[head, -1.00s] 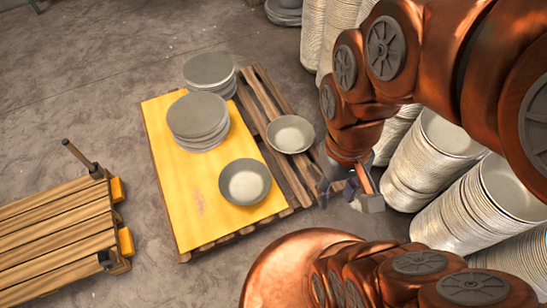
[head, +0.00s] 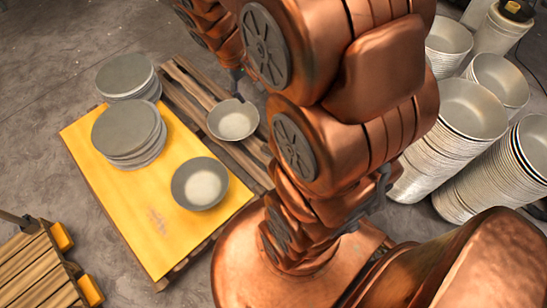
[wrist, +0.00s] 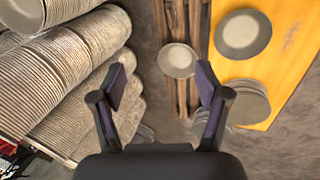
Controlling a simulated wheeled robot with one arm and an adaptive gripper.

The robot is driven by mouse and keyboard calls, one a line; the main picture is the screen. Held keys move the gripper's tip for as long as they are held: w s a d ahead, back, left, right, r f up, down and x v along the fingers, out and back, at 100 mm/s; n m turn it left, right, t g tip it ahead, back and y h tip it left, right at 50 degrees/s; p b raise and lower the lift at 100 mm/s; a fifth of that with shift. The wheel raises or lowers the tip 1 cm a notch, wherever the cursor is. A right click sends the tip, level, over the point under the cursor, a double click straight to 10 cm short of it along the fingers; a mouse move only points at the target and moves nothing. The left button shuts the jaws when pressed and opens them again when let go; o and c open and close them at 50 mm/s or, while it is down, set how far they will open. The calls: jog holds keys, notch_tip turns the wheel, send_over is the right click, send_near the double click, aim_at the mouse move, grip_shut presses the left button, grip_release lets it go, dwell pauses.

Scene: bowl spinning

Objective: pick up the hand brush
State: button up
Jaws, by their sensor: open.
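I cannot make out a hand brush for sure in either current view. A small yellow and black object (head: 516,10) sits on a pale stack at the top right of the head view, too cut off to identify. My gripper (wrist: 160,82) is open in the wrist view, with its two purple-padded fingers wide apart and nothing between them. A shallow bowl (wrist: 178,60) on the wooden pallet shows beyond the fingertips. In the head view a dark tip of my gripper (head: 237,76) shows just beyond that bowl (head: 233,119); my arm hides much of the middle.
A yellow board (head: 150,220) bears a dark bowl (head: 200,184) and stacked grey discs (head: 128,130). Tall stacks of pale bowls (head: 465,130) stand at the right. Another wooden pallet (head: 35,265) lies at the lower left. Bare floor (head: 50,80) is free at the upper left.

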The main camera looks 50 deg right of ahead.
jog(key=w+d+f+n+t+b, duration=0.1)
jog(key=w+d+f+b, duration=0.5)
jog(key=f, duration=0.5)
jog(key=w+d+f+t+h+b, duration=0.1)
jog(key=w+d+f+b, duration=0.15)
jog(key=d+f, duration=0.7)
jog(key=w+d+f+n+t+b, duration=0.1)
jog(key=w+d+f+b, duration=0.4)
jog(key=f, duration=0.7)
jog(key=s+f+y+b, duration=0.1)
jog(key=f+b, duration=0.1)
jog(key=f, duration=0.9)
jog(key=s+f+t+y+b, duration=0.1)
jog(key=f+y+b, duration=0.1)
jog(key=f, duration=0.9)
jog(key=f+n+y+b, duration=0.1)
jog(key=f+b, duration=0.3)
jog(key=f, duration=0.7)
jog(key=shift+s+d+f+t+y, duration=0.2)
jog(key=shift+s+f+t+y, duration=0.15)
jog(key=shift+y, duration=0.25)
jog(key=shift+a+f, duration=0.1)
jog(key=shift+f, duration=0.2)
jog(key=b+x, duration=0.2)
jog(key=x, duration=0.4)
jog(key=shift+s, duration=0.1)
jog(key=shift+b+x, duration=0.35)
jog(key=shift+x, duration=0.45)
jog(key=shift+r, duration=0.1)
